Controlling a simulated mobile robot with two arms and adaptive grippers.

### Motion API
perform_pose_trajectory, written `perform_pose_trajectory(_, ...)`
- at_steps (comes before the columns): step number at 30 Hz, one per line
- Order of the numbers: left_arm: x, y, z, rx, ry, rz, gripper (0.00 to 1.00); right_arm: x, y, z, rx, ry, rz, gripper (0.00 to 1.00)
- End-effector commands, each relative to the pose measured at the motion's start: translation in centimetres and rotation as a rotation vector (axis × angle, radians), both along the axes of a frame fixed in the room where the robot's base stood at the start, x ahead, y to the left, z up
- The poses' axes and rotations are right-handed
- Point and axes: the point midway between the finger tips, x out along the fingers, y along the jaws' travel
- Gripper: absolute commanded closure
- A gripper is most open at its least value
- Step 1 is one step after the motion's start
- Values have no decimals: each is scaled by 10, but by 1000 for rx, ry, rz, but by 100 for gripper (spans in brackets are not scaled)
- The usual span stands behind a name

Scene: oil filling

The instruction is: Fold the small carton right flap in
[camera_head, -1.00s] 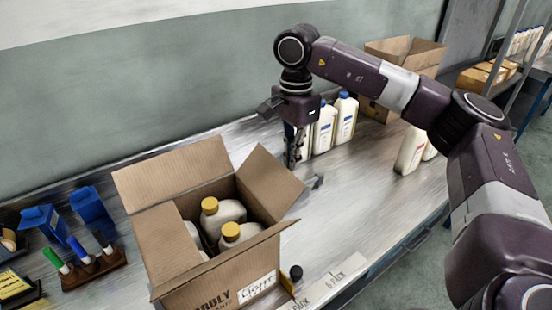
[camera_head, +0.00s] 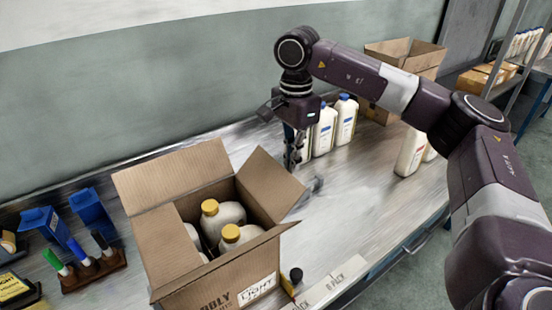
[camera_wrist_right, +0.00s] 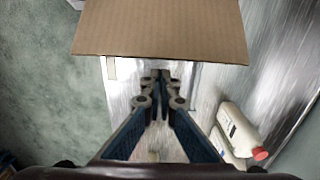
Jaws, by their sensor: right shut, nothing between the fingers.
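The small open carton (camera_head: 215,285) stands on the metal bench with yellow-capped bottles (camera_head: 222,215) inside. Its right flap (camera_head: 268,185) stands up and leans outward to the right. In the right wrist view a cardboard flap (camera_wrist_right: 160,28) fills the top, beyond the shut fingertips (camera_wrist_right: 160,78). My left gripper is not in view.
White bottles with blue caps (camera_head: 345,120) stand right behind my right gripper. Another white bottle (camera_head: 411,152) stands further right, and a second open carton (camera_head: 415,58) is at the back. A marker stand (camera_head: 92,268) is at the left. The bench right of the carton is mostly clear.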

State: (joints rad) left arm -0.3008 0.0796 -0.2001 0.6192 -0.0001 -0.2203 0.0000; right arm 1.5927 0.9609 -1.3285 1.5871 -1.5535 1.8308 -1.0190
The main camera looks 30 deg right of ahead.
Motion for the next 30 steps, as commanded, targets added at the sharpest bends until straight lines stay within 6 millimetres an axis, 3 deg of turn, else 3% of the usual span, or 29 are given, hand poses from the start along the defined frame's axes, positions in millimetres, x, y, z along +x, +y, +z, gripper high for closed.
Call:
perform_pose_trajectory(7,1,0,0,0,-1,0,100,-1,13,0,0,0,4,100)
perform_pose_trajectory(30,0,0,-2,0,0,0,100,-11,124,-5,0,7,11,100)
